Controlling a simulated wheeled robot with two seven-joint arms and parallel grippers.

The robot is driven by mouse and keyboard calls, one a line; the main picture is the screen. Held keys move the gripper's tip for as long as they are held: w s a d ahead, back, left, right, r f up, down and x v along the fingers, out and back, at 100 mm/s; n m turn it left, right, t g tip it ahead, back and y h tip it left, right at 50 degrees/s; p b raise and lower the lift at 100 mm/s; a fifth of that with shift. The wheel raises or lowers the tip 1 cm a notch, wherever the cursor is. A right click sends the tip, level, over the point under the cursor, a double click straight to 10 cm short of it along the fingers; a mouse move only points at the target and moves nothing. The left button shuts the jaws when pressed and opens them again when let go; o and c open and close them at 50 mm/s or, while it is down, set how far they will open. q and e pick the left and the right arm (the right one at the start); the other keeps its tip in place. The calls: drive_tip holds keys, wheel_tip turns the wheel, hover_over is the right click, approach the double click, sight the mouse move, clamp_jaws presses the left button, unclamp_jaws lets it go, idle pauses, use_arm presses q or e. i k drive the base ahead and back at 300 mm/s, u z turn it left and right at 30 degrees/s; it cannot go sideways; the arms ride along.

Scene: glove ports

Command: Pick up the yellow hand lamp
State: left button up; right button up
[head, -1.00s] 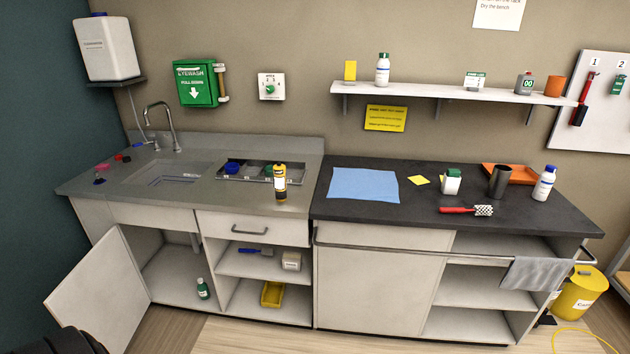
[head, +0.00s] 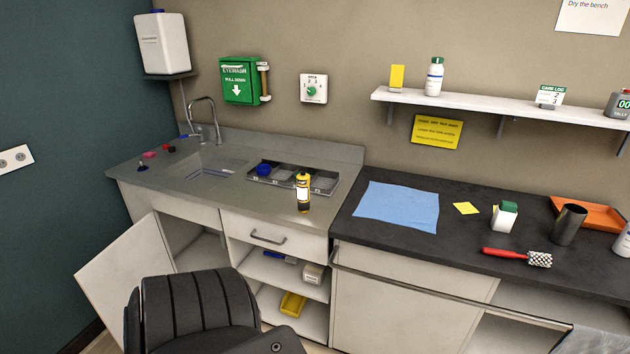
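The yellow hand lamp (head: 303,192) stands upright on the grey sink counter, near its front edge and just in front of the sectioned tray. Neither of my grippers is in view.
The sectioned tray (head: 322,185) is set behind the lamp, with the sink (head: 205,170) to its left. An open cabinet door (head: 118,272) juts out at the lower left. A blue cloth (head: 398,207) and red-handled brush (head: 505,254) lie on the dark bench.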

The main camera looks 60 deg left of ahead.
sight(303, 182)
drive_tip(key=u, duration=0.5)
drive_tip(key=i, duration=0.55)
drive_tip(key=u, duration=0.65)
